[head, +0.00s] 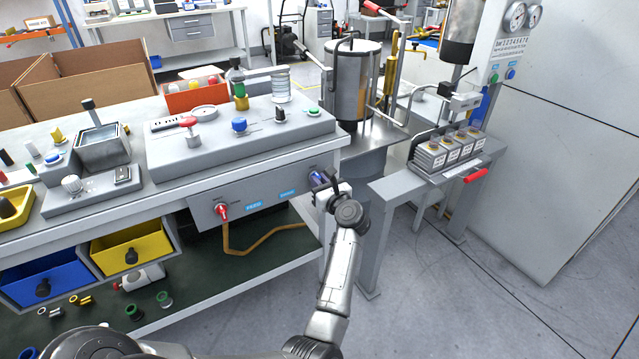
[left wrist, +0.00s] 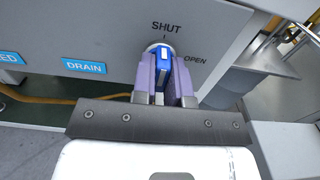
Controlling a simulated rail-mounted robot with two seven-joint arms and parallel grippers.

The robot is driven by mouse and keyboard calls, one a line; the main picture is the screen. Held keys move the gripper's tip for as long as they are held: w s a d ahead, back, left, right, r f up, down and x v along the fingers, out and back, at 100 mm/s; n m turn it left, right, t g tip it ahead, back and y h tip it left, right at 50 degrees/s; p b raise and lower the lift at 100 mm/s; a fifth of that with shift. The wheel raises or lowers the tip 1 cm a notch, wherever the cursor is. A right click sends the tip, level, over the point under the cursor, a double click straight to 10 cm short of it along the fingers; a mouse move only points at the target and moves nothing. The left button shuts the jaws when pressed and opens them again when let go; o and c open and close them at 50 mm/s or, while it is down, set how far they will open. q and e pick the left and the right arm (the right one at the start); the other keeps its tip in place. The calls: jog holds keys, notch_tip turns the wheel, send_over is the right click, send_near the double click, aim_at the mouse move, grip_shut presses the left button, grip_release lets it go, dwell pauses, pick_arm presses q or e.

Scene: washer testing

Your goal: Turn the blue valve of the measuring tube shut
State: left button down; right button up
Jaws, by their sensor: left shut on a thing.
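The blue valve (head: 318,179) is on the front panel (head: 240,202) of the grey bench, near its right end. In the left wrist view, its blue handle (left wrist: 164,72) stands between the purple fingers of my left gripper (left wrist: 166,76), which is shut on it. The handle looks roughly in line with the mark under the word SHUT (left wrist: 166,27). The word OPEN (left wrist: 195,60) is to its right. In the head view, my left gripper (head: 322,186) partly hides the valve. I cannot clearly pick out the measuring tube. My right gripper is not in view.
A red valve (head: 222,210) sits left on the same panel, with an orange hose (head: 262,252) below. A metal tank (head: 352,82) stands behind the bench's right end. A grey stand (head: 400,190) is close right of my left gripper. Floor at the lower right is clear.

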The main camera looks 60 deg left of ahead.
pick_arm(q)
jog(key=c, duration=1.1)
grip_release()
jog(key=shift+c, duration=0.2)
jog(key=d+p, duration=0.5)
jog(key=d, duration=0.9)
jog(key=shift+s, duration=0.2)
jog(key=shift+a, duration=0.1)
